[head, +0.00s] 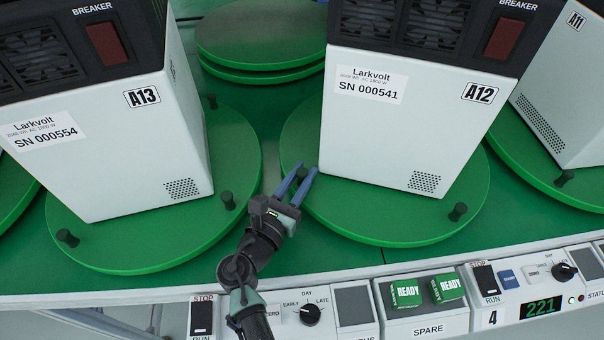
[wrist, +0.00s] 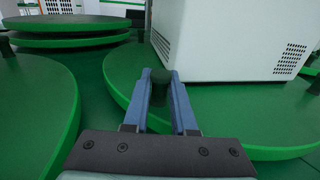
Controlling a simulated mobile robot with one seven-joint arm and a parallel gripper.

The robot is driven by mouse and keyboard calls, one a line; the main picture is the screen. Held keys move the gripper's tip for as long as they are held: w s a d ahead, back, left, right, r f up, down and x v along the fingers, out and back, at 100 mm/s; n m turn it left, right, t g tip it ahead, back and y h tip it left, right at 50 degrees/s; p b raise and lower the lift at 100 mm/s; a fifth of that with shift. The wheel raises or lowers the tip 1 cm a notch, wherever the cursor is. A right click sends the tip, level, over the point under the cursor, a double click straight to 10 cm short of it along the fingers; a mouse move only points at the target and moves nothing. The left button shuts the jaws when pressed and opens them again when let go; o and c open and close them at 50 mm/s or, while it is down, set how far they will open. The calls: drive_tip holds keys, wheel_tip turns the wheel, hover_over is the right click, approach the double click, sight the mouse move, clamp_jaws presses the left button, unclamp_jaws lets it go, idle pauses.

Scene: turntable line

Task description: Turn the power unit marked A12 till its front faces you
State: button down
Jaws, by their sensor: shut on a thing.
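The power unit marked A12 (head: 410,135) is a white box with a dark top section on a green turntable (head: 385,225). Its face with fans, a red breaker switch, the Larkvolt label and the A12 tag is turned toward me, slightly angled. My gripper (head: 301,180) is at the turntable's left edge, its blue fingers shut on a dark peg (wrist: 159,86) that stands on the turntable. In the wrist view the unit's white lower body (wrist: 235,40) stands just behind and right of the peg. Another peg (head: 458,211) stands at the turntable's front right.
Unit A13 (head: 120,150) stands on its own green turntable (head: 150,245) to the left, close to my gripper. Unit A11 (head: 570,100) is at the right. A control panel with READY buttons (head: 407,292) runs along the front. An empty turntable (head: 262,35) lies behind.

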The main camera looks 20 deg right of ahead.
drive_tip(key=shift+w+a+f+b, duration=0.1)
drive_tip(key=shift+w+b, duration=0.3)
drive_tip(key=shift+w, duration=1.15)
drive_tip(key=c, duration=0.7)
unclamp_jaws()
drive_tip(key=shift+c, duration=0.2)
drive_tip(key=shift+s, duration=0.1)
drive_tip(key=p+v, duration=0.1)
drive_tip(key=v, duration=1.2)
drive_tip(key=shift+a, duration=0.2)
